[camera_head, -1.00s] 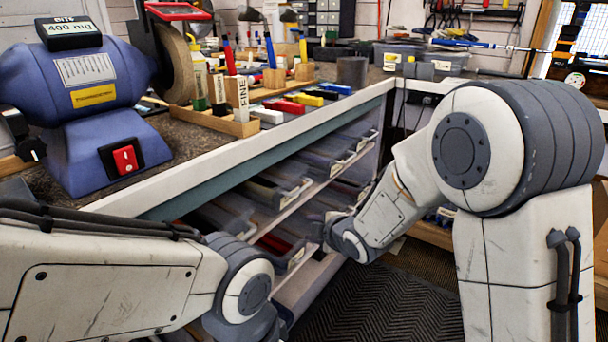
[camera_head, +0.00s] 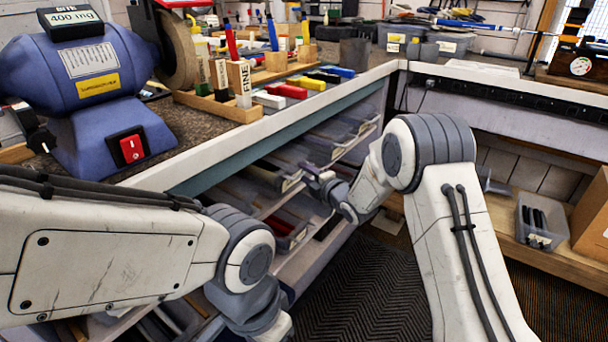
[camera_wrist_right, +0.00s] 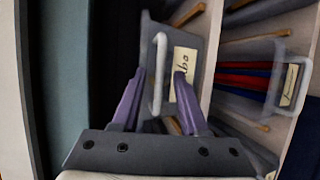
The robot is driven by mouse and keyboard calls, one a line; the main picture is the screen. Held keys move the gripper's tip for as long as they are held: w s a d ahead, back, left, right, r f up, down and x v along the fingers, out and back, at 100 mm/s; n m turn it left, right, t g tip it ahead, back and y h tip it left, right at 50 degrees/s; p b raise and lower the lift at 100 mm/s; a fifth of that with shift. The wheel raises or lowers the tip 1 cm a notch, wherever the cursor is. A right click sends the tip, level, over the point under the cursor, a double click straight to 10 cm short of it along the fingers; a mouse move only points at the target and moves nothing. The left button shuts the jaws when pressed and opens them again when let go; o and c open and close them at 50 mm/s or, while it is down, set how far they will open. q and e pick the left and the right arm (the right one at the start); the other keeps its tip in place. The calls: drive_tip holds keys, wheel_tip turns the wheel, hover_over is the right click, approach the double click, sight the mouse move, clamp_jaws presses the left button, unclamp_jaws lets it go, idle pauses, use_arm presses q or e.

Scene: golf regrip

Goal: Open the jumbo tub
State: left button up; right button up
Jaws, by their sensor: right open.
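In the right wrist view a grey tub (camera_wrist_right: 178,38) has a pale bar handle (camera_wrist_right: 159,72) and a cream label (camera_wrist_right: 186,65). The label is sideways and partly covered by a finger; its visible letters seem to end in "bo", so this looks like the jumbo tub. My right gripper (camera_wrist_right: 158,82) is open, with one finger on each side of the handle in the picture. I cannot tell whether they touch it. In the head view my right gripper (camera_head: 312,178) is at the tub fronts under the bench. My left arm shows, but its fingers are out of frame.
A tub with red and blue contents (camera_wrist_right: 245,75) is beside it in the wrist view. The bench edge (camera_head: 290,120) overhangs the shelves. A blue grinder (camera_head: 85,90) and marker holders stand on top. The dark floor mat (camera_head: 365,285) is clear.

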drive_tip(key=shift+w+a+f, duration=0.1)
drive_tip(key=shift+w+a, duration=0.3)
drive_tip(key=shift+w, duration=0.15)
clamp_jaws()
idle(1.1)
